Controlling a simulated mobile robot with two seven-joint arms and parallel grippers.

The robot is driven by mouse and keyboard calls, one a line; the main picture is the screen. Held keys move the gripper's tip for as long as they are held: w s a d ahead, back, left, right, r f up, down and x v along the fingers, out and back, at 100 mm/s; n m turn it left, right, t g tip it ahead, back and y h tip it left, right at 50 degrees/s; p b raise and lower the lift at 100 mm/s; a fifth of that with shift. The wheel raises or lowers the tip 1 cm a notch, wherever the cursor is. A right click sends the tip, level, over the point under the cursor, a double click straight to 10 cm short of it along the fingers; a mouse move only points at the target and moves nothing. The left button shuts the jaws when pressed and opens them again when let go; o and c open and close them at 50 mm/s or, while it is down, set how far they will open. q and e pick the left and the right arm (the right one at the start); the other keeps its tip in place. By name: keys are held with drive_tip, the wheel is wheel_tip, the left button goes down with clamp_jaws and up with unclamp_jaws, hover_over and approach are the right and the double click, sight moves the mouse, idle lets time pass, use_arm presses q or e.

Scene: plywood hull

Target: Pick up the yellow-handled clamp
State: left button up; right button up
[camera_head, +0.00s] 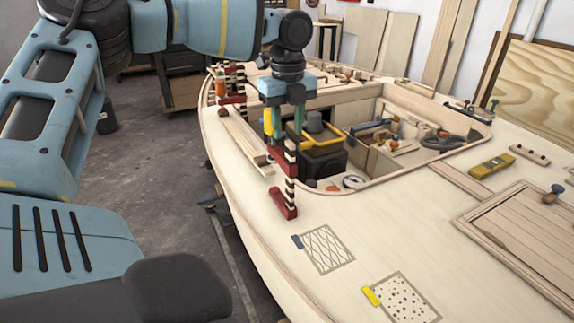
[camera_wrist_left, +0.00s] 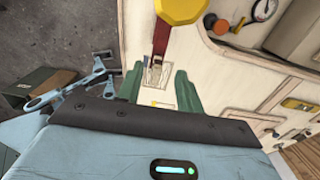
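The yellow-handled clamp (camera_head: 284,153) has red jaws and a dark-and-pale striped bar. It stands at the near left edge of the boat's cockpit opening. Its yellow handle (camera_head: 267,122) is beside my left gripper's fingers. In the left wrist view the yellow handle (camera_wrist_left: 181,11) is at the top, and a red jaw (camera_wrist_left: 161,38) shows below it. My left gripper (camera_head: 287,128) points down above the clamp. Its green fingers are apart, with nothing seen held between them; they also show in the left wrist view (camera_wrist_left: 158,74). My right gripper is not in view.
Another red-jawed clamp with an orange handle (camera_head: 221,88) stands farther along the left edge. A black box with a yellow handle (camera_head: 320,155) and tools lie in the cockpit. A yellow tool (camera_head: 491,166) lies on the right deck (camera_head: 390,220). The near deck is mostly clear.

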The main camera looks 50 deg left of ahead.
sight(287, 159)
use_arm(q)
drive_tip(key=shift+s+f+p, duration=0.1)
drive_tip(key=shift+f+p, duration=0.2)
drive_tip(key=shift+f, duration=2.65)
drive_tip(key=shift+c, duration=0.2)
clamp_jaws()
